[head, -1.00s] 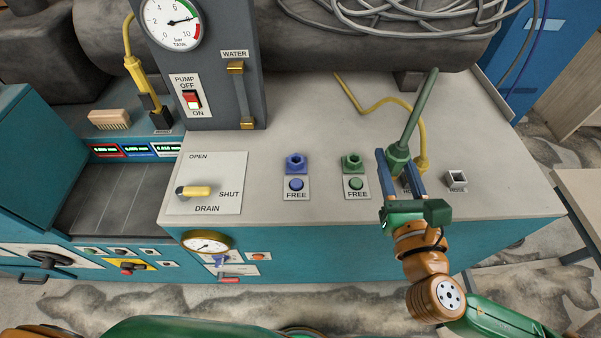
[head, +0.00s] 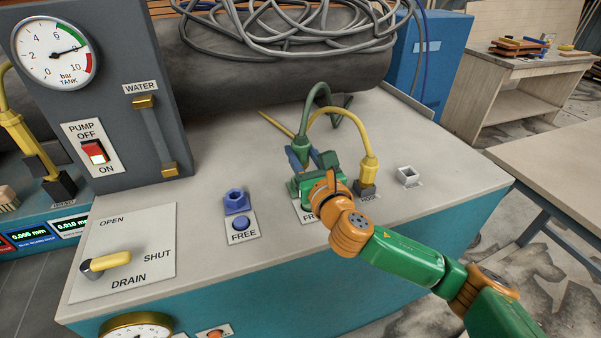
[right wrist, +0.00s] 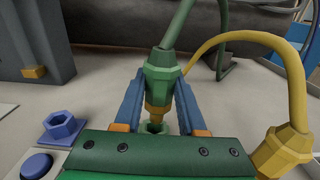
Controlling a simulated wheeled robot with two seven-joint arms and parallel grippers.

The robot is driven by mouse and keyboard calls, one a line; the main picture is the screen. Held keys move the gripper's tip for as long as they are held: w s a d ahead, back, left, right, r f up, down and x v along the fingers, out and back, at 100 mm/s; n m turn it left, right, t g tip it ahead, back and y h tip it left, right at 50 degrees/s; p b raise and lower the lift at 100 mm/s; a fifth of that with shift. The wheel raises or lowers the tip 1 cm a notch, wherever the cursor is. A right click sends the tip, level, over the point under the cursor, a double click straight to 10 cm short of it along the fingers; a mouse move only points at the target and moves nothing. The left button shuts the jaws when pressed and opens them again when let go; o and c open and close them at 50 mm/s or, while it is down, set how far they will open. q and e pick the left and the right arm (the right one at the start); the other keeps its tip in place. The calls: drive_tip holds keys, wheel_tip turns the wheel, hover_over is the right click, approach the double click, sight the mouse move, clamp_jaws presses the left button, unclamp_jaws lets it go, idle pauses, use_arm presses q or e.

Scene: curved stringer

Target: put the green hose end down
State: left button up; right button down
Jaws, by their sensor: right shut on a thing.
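My right gripper (head: 303,160) is shut on the green hose end (head: 301,148), with its blue fingers on either side. In the right wrist view the hose end (right wrist: 160,78) is about upright, and its brass tip points down at the green socket (right wrist: 155,128). The tip is over or just at the socket's mouth; I cannot tell whether it touches. In the head view my gripper hides the green socket and most of its FREE label. The green hose (head: 318,95) arches up and back from the hose end. My left gripper is not in view.
The yellow hose end (head: 369,172) stands in a dark holder close to the right of my gripper. An empty square holder (head: 409,177) is further right. A blue socket (head: 236,201) with a blue button (head: 241,223) is to the left. The drain lever (head: 108,261) is at front left.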

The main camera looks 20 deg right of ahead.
drive_tip(key=shift+w+a+f, duration=0.1)
drive_tip(key=shift+w+f, duration=0.05)
drive_tip(key=shift+f, duration=1.6)
drive_tip(key=shift+f+b, duration=0.15)
drive_tip(key=shift+b, duration=0.15)
drive_tip(key=shift+c, duration=2.4)
unclamp_jaws()
drive_tip(key=shift+r, duration=0.2)
drive_tip(key=s, duration=1.2)
drive_tip(key=shift+d+b, duration=0.25)
drive_tip(key=shift+b, duration=0.1)
drive_tip(key=shift+s+f, duration=0.1)
